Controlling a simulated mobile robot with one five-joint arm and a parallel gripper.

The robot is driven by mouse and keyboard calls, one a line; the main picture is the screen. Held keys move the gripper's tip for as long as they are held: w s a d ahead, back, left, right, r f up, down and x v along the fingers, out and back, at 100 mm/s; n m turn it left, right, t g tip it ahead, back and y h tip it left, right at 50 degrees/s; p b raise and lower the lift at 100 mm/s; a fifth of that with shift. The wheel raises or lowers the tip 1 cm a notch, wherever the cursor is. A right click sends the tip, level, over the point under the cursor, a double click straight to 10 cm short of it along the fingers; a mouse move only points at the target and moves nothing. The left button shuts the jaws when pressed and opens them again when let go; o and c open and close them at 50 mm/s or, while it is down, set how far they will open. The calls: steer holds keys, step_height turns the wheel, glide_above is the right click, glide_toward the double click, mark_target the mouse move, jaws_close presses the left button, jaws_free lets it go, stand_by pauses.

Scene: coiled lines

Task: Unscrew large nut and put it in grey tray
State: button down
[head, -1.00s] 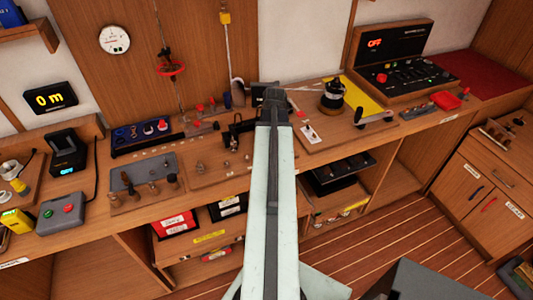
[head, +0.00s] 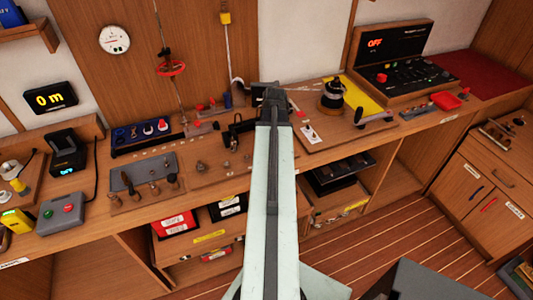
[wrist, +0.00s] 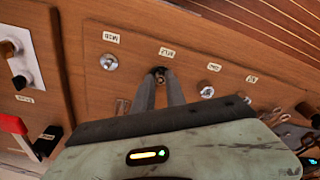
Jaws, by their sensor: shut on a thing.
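My gripper (wrist: 161,80) points at a wooden board (wrist: 135,85) in the wrist view. Its two fingers are closed together on a small dark round piece (wrist: 160,71) below a label that seems to read M12. Whether this piece is a nut or a stud end is unclear. A larger silver nut (wrist: 108,62) sits left of it, apart from my fingers, under a label that seems to read M20. A flat grey tray-like surface (head: 145,167) lies on the bench left of the board.
Smaller metal fittings (wrist: 206,90) stand right of my fingers. A winch drum (head: 332,93) and crank stand right of my arm. A black bracket (head: 236,129) stands close left.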

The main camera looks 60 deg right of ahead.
steer(key=shift+r+p, duration=0.35)
stand_by(0.7)
steer(key=shift+r+p, duration=2.3)
steer(key=shift+p, duration=0.05)
steer(key=shift+f+b, duration=0.45)
